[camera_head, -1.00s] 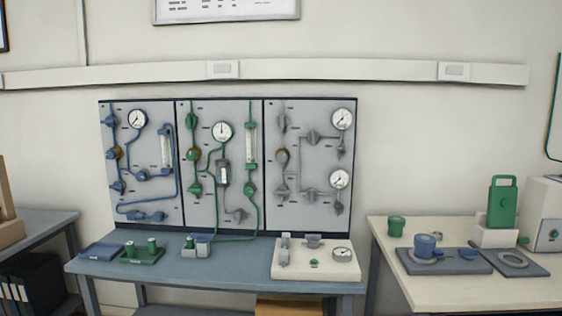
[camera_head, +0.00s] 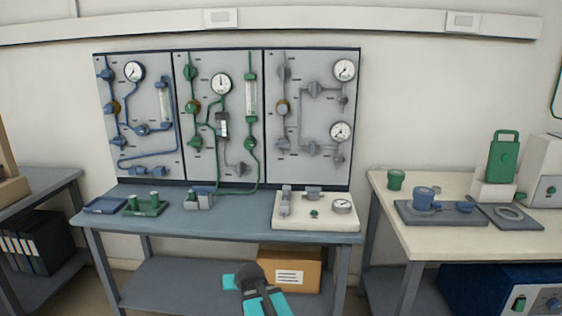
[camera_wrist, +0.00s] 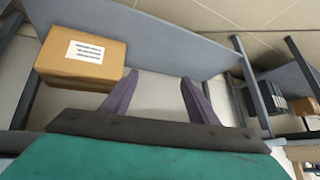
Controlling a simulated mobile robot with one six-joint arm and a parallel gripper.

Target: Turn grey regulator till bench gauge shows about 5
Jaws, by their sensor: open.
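The white block (camera_head: 300,223) on the blue-grey bench carries a round bench gauge (camera_head: 342,206), whose reading is too small to make out. Above, the grey panel (camera_head: 325,120) holds several grey knobs, such as one at the upper middle (camera_head: 314,88), and two dials. I cannot tell which grey part is the regulator. My gripper (camera_head: 241,280) is low, in front of the bench and apart from all these. In the wrist view its two fingers (camera_wrist: 158,82) are spread and empty.
A cardboard box (camera_head: 291,272) sits on the bench's lower shelf, also large in the wrist view (camera_wrist: 85,62). Blue and green panels stand left of the grey one. A cream table (camera_head: 445,233) stands at the right.

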